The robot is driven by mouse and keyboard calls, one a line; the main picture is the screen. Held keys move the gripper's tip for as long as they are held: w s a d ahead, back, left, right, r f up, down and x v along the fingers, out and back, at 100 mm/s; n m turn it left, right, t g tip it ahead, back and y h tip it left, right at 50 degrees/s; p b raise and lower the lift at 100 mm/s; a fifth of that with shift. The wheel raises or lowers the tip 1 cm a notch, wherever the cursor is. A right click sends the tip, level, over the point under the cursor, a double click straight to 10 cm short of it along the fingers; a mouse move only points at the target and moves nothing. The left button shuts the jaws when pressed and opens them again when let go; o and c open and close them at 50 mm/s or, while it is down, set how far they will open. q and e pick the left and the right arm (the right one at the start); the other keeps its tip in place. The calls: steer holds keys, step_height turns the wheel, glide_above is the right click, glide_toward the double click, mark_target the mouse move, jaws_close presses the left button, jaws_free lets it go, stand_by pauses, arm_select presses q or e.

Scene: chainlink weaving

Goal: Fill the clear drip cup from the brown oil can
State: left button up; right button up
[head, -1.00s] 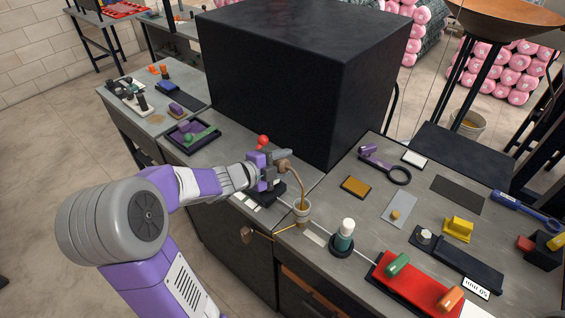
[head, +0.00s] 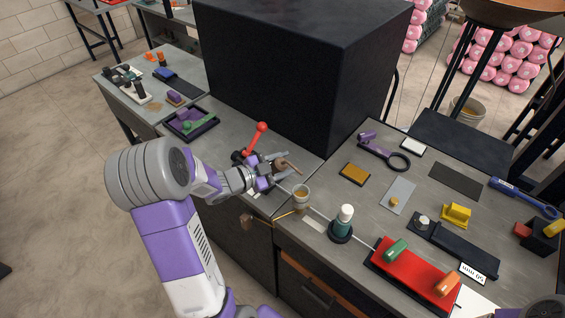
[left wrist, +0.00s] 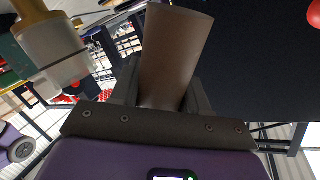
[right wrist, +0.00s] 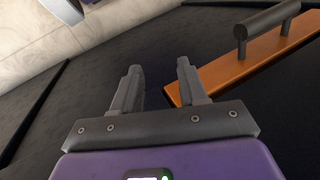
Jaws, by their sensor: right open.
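The clear drip cup (head: 301,203) stands at the near edge of the bench, with amber liquid showing inside. The brown oil can (head: 287,168) is just behind and left of the cup, apart from it, and no stream shows. My left gripper (head: 277,168) is shut on the oil can; in the left wrist view the can (left wrist: 172,60) sits between the fingers, and a pale translucent cup (left wrist: 52,52) shows at upper left. The can's exact tilt is hard to tell. My right gripper (right wrist: 158,85) is open and empty near an orange-brown drawer front (right wrist: 250,62).
A red ball-topped lever (head: 257,138) rises behind my left gripper. A large black block (head: 290,75) fills the back. A green bottle with a white cap (head: 342,225) and a red tray (head: 415,277) stand right of the cup.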

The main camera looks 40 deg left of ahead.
arm_select(q)
steer(key=c, duration=0.6)
steer(key=shift+r+p, duration=2.75)
steer(key=shift+r, duration=0.85)
steer(key=shift+f, duration=0.1)
steer(key=shift+n+h+p, duration=0.3)
steer(key=shift+n+p, duration=0.2)
steer(key=shift+n, duration=0.6)
steer(key=n+t, duration=0.1)
steer(key=n, duration=0.1)
steer(key=shift+n+h, duration=0.3)
steer(key=shift+h, duration=0.1)
steer(key=shift+n, duration=0.3)
